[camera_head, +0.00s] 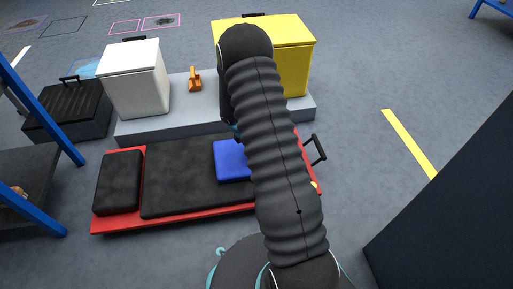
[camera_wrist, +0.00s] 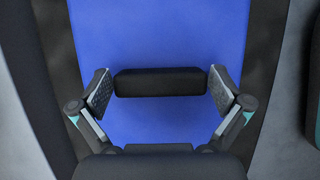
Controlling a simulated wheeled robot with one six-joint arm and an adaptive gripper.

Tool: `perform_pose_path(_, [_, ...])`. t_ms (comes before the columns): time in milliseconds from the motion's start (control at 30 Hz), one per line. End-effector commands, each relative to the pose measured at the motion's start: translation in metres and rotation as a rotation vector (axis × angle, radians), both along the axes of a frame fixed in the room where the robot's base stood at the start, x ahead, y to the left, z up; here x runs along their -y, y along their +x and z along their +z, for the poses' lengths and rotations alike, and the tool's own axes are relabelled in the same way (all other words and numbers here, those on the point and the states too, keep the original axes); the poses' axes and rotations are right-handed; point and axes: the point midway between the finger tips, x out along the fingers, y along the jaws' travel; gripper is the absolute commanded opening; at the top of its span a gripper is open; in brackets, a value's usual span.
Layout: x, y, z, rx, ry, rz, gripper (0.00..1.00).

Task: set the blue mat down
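The blue mat (camera_head: 231,163) shows left of my arm in the head view, over the black padded top of a red-edged creeper board (camera_head: 180,180). It fills the middle of the wrist view (camera_wrist: 160,45). A black bar handle (camera_wrist: 160,82) stands on it. My gripper (camera_wrist: 160,90) has one finger at each end of this handle, and the fingertips appear to press on it. In the head view my arm hides my gripper and part of the mat. I cannot tell whether the mat touches the pad or hangs just above it.
Behind the board is a low grey platform (camera_head: 180,122) with a white box (camera_head: 135,80), an orange handled block (camera_head: 195,80) and a yellow box (camera_head: 293,65). A black case (camera_head: 70,108) and blue-framed shelf (camera_head: 38,110) stand left. A dark block (camera_head: 455,205) stands right. Floor between is clear.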

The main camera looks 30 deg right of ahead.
Motion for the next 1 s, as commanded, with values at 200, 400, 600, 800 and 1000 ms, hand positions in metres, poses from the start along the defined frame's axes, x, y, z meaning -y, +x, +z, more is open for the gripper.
perform_pose_path(200, [0.0,0.0,0.004,0.0,0.0,0.0,1.0])
perform_pose_path(400, [-0.009,0.003,0.026,0.003,-0.001,0.0,1.0])
perform_pose_path(600, [-0.024,0.007,0.064,0.003,0.0,0.0,1.0])
perform_pose_path(800, [-0.036,0.011,0.096,0.002,-0.001,0.0,1.0])
perform_pose_path(1000, [-0.044,0.013,0.111,0.001,0.0,0.0,1.0])
